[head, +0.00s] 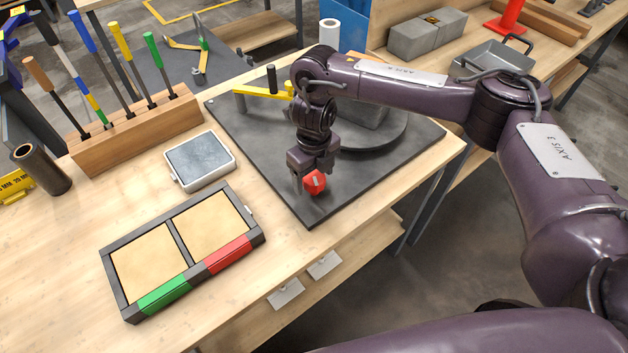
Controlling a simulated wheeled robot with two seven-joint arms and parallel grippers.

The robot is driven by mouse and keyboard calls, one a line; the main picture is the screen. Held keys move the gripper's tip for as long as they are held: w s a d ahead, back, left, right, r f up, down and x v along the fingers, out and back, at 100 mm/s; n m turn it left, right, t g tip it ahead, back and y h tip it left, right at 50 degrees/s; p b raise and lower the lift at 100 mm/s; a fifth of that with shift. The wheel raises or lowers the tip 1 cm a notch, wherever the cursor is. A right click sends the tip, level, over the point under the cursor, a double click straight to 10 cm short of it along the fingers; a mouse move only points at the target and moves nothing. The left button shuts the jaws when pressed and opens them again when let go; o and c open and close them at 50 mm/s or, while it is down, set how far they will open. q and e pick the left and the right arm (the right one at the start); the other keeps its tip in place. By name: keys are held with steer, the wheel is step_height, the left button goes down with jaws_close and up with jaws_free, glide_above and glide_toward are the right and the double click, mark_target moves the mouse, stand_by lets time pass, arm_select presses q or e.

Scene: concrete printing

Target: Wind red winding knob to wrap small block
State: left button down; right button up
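The red winding knob (316,183) sits near the front corner of a dark square base plate (265,150). My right gripper (308,184) points down at the knob, with one finger close along its left side. The other finger is hard to make out, so I cannot tell whether it grips. A grey block (372,114) stands on the round turntable (385,141) on the plate, largely hidden behind my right arm. A white roll (330,33) stands upright behind it. My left gripper is out of view.
A yellow lever (262,93) with a black handle is on the plate's left. A grey slab in a light frame (200,160), a two-panel tray with green and red edges (182,249) and a wooden tool rack (137,127) stand left. The table's front edge is close to the knob.

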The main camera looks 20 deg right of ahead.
mark_target(314, 177)
steer(key=o, duration=0.5)
step_height(314, 177, up, 6)
steer(key=p, duration=0.6)
steer(key=shift+r, duration=0.1)
